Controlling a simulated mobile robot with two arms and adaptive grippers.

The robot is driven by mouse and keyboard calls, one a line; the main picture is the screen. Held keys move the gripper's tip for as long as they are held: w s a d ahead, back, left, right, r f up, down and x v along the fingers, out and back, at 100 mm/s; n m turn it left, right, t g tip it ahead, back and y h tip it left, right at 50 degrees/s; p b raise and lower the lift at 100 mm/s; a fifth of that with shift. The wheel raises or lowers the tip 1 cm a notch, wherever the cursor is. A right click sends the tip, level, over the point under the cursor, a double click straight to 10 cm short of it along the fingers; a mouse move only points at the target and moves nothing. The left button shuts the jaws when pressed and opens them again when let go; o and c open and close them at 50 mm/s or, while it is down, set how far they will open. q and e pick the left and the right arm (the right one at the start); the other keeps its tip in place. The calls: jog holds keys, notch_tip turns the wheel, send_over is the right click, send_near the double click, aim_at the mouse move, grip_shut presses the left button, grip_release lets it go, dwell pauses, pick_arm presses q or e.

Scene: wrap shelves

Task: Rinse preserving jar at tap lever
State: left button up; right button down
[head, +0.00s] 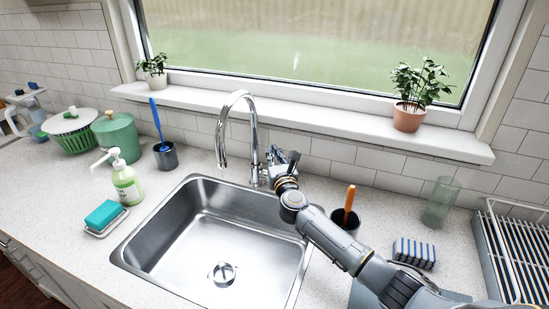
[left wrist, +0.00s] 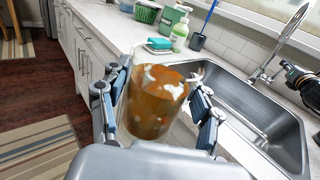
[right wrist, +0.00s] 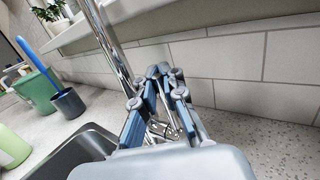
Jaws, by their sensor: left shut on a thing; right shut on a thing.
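The preserving jar (left wrist: 156,98) shows in the left wrist view as a brown, amber-looking vessel with white patches like foam. My left gripper (left wrist: 160,118) is shut on it, a finger on each side, in front of the counter edge and left of the sink. Neither shows in the head view. The chrome tap (head: 252,125) stands behind the sink (head: 207,225); no water shows under its spout. My right gripper (head: 282,168) is at the tap's right side, shut on the tap lever (right wrist: 163,130), which is partly hidden between its fingers.
The sink basin is empty. Left of it are a soap bottle (head: 126,183), a teal sponge (head: 103,213) and a brush cup (head: 166,156). Right of it are a dark cup (head: 345,221), a striped sponge (head: 414,253), a glass (head: 441,202) and a dish rack (head: 510,250).

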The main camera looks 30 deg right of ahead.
jog(key=shift+s+a+f, duration=0.15)
jog(key=shift+a+f, duration=0.1)
jog(key=c, duration=1.4)
grip_release()
jog(key=shift+s, duration=0.1)
jog(key=shift+c, duration=0.2)
jog(key=shift+r, duration=0.15)
jog(key=v, duration=1.2)
jog(key=shift+f, duration=0.25)
jog(key=shift+s, duration=0.1)
